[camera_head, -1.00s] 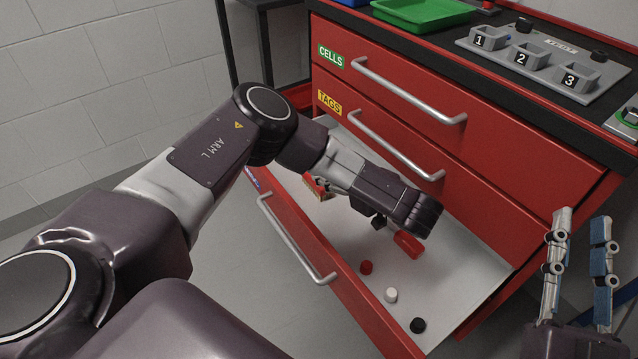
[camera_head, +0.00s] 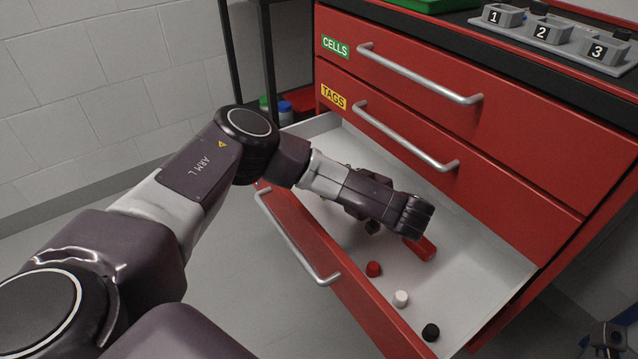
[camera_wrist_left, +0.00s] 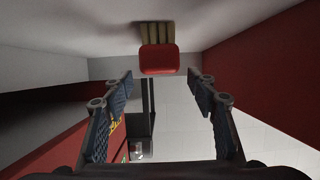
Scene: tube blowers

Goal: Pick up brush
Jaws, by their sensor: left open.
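The brush (camera_wrist_left: 159,60), a red block with tan bristles, shows in the left wrist view at the top centre, ahead of and between my fingertips, not between the fingers. In the head view I cannot make it out; my left arm covers that part of the drawer. My left gripper (camera_wrist_left: 160,88) is open and empty. In the head view the left gripper (camera_head: 372,227) is low inside the open drawer (camera_head: 478,285), partly hidden by its own wrist. Only a sliver of my right gripper (camera_head: 612,342) shows at the bottom right corner.
A red piece (camera_head: 424,248) lies beside my left wrist. Red (camera_head: 374,269), white (camera_head: 400,298) and black (camera_head: 430,332) caps lie along the drawer's front side. The shut TAGS drawer's handle (camera_head: 410,138) overhangs the open drawer.

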